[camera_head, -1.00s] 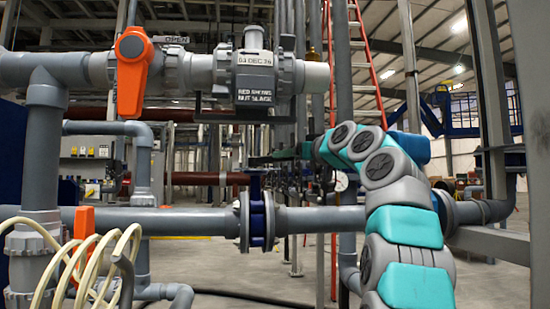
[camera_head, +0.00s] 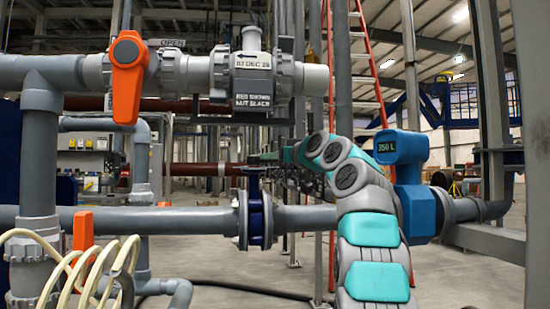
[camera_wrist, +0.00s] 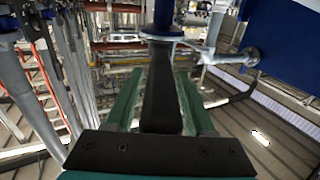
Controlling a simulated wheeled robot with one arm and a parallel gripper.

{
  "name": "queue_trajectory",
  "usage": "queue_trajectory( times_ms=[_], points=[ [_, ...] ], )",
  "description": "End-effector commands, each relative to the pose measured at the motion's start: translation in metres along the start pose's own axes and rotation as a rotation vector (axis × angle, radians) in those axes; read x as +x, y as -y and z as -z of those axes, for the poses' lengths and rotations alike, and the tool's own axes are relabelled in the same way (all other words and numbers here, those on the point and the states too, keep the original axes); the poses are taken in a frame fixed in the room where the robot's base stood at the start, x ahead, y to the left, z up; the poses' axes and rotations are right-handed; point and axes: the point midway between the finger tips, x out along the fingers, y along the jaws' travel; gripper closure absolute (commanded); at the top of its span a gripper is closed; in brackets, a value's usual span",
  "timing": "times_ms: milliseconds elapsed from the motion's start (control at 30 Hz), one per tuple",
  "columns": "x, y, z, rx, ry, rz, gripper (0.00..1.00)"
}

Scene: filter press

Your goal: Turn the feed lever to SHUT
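An orange lever (camera_head: 127,78) on the upper grey pipe hangs straight down, with an OPEN plate (camera_head: 172,43) beside its top. A second orange handle (camera_head: 83,230) stands upright at the lower left. Neither is named as the feed lever. In the head view my arm reaches away towards the blue flanged valve (camera_head: 256,215), and the fingers are too small to make out. In the wrist view two green fingers stand apart, one either side of a dark bar (camera_wrist: 162,92). I cannot tell whether they touch it.
A blue meter (camera_head: 402,148) reading 350 L stands close right of my arm. Pale coiled hose (camera_head: 70,268) hangs at the lower left. A grey pipe (camera_head: 305,218) runs across behind my arm. Open floor (camera_head: 462,276) shows at the right.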

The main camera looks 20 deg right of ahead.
Motion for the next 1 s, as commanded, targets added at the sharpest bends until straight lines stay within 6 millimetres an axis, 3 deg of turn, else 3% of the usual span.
queue_trajectory(
  times_ms=[67, 467, 1000],
  points=[
    [0.0001, 0.0, -0.0001, 0.0, 0.0, 0.0, 0.56],
    [0.0001, 0.0, -0.0002, 0.0, 0.001, 0.0, 1.0],
    [0.0001, -0.0001, -0.0002, 0.0, 0.001, 0.0, 1.0]
  ],
)
